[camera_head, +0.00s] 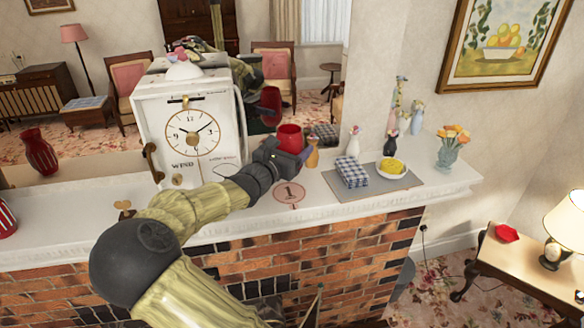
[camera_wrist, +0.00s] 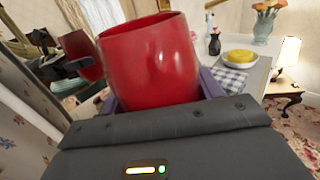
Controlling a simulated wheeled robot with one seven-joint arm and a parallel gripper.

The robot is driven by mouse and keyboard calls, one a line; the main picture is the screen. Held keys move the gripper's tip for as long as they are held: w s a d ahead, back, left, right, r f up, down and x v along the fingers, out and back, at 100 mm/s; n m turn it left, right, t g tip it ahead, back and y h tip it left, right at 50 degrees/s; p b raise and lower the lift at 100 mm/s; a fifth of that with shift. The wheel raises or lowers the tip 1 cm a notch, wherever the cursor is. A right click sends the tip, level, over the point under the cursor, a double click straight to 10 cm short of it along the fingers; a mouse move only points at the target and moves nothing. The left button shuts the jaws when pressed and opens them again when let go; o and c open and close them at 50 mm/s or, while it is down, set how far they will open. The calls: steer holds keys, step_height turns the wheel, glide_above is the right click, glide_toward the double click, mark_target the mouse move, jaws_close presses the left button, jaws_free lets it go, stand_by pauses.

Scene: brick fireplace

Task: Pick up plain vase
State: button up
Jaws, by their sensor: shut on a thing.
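The plain vase is a glossy red vessel without pattern, just right of the clock in the head view (camera_head: 289,137). My gripper (camera_head: 289,155) is shut around its lower part. In the wrist view the vase (camera_wrist: 150,60) stands large and upright between the purple fingers of my gripper (camera_wrist: 158,95). Its base is hidden by the gripper, so I cannot tell whether it touches the mantel. A second red vase (camera_head: 39,152) with a ribbed or patterned surface stands at the far left.
A white clock (camera_head: 150,125) stands close left of my gripper on the white mantel (camera_head: 330,218). A mirror behind reflects the vase and arm.

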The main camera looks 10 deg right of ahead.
steer(key=shift+r, duration=1.15)
steer(key=shift+f, duration=0.1)
